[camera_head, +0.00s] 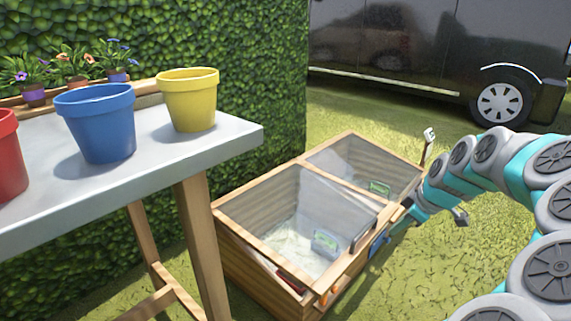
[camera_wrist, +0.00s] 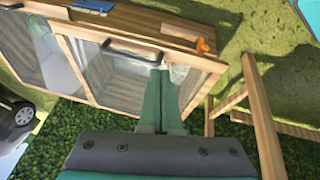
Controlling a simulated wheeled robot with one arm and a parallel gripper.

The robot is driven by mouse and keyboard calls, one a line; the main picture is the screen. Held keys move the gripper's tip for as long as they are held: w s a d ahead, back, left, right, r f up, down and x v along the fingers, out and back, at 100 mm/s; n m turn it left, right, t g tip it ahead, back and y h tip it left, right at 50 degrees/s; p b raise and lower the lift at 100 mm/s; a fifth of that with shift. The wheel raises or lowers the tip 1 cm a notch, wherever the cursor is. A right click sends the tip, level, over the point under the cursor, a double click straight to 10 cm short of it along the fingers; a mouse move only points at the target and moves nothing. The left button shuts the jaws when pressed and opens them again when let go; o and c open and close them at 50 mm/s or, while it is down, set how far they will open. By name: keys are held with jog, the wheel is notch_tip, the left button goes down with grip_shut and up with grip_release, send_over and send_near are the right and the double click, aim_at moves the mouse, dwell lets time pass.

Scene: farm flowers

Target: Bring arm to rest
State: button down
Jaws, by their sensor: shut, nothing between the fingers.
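My arm reaches in from the right edge in the head view. My gripper (camera_head: 404,214) is at its end, close to the front edge of a wooden cold frame (camera_head: 250,272). In the wrist view, the two green fingers of my gripper (camera_wrist: 161,72) lie together, with nothing between them. They point toward the cold frame (camera_wrist: 165,38), and their tips appear near a dark handle (camera_wrist: 128,47) on its glass lid. I cannot tell whether they touch it.
A table (camera_head: 225,135) at left bears a blue pot (camera_head: 97,125), a yellow pot (camera_head: 189,103), a red pot (camera_head: 8,160) and small potted flowers. A hedge (camera_head: 240,45) and a dark van (camera_head: 440,50) stand behind. Open grass (camera_head: 455,260) lies right of the frame.

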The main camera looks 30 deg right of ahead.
jog(key=a+r+g+y+p, duration=0.1)
jog(key=a+r+g+p, duration=0.2)
jog(key=a, duration=0.9)
jog(key=a+r+p, duration=0.2)
jog(key=a+r, duration=0.2)
jog(key=a, duration=0.7)
jog(key=s+a+r+m+g+p, duration=0.1)
jog(key=s+a+m+g+p, duration=0.1)
jog(key=s+a, duration=0.5)
jog(key=s+a+r+m+g+h+p, duration=0.1)
jog(key=s+a, duration=0.5)
jog(key=s, duration=0.6)
jog(key=m+g+p, duration=0.1)
jog(key=m+p, duration=0.1)
jog(key=p, duration=0.1)
jog(key=shift+a+r+m, duration=0.3)
jog(key=shift+a+r, duration=0.1)
jog(key=shift+w, duration=0.1)
